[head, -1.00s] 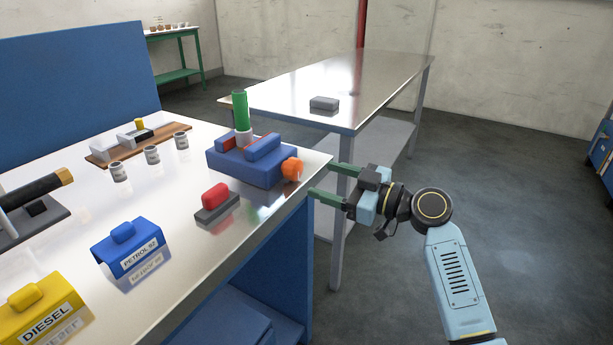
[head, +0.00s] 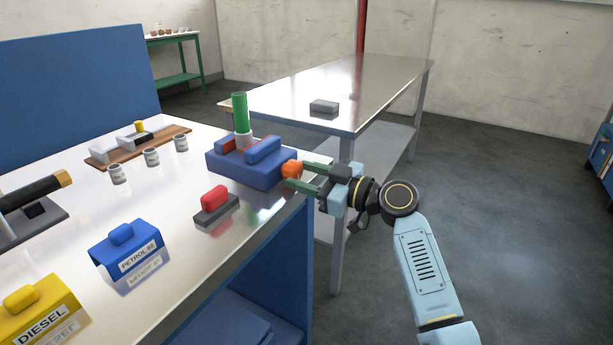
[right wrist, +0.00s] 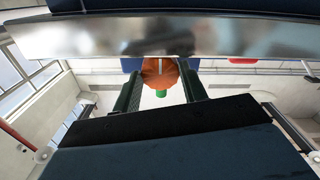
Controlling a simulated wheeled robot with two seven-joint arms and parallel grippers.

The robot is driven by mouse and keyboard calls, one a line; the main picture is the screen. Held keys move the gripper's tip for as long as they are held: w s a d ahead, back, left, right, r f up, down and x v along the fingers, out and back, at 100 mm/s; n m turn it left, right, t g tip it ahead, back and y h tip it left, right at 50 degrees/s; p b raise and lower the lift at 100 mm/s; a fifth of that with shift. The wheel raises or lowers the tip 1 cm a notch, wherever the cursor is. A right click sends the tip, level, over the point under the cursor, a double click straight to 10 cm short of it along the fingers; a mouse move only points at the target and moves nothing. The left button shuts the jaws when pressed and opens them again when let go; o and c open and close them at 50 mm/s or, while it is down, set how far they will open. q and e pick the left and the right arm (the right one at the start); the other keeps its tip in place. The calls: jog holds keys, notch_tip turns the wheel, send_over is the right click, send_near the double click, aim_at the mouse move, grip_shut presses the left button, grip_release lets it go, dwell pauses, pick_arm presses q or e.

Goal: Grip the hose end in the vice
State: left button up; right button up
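The blue vice (head: 250,170) stands at the right edge of the bench top. A green hose end (head: 240,108) with a white collar stands upright between its red-lined jaws. The vice's orange knob (head: 291,169) sticks out on its right side; the knob also shows in the right wrist view (right wrist: 160,72). My right gripper (head: 300,173) is open, with its dark green fingers on either side of the knob. In the right wrist view the fingertips (right wrist: 161,95) flank it; I cannot tell whether they touch. My left gripper is out of view.
On the bench (head: 180,215) stand a red-and-grey block (head: 215,206), a blue PETROL 92 holder (head: 125,250), a yellow DIESEL holder (head: 40,315), a black nozzle (head: 28,193) and small cans (head: 151,157). A metal table (head: 350,90) stands behind.

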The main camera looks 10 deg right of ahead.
jog(key=shift+c, duration=0.7)
jog(key=shift+m, duration=0.4)
jog(key=m, duration=0.3)
jog(key=shift+m+p, duration=0.4)
jog(key=shift+m, duration=0.9)
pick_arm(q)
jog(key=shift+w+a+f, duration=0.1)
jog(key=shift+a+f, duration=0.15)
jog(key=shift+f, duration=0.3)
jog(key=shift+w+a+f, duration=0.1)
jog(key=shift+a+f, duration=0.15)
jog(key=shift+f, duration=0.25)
pick_arm(e)
jog(key=shift+m, duration=0.3)
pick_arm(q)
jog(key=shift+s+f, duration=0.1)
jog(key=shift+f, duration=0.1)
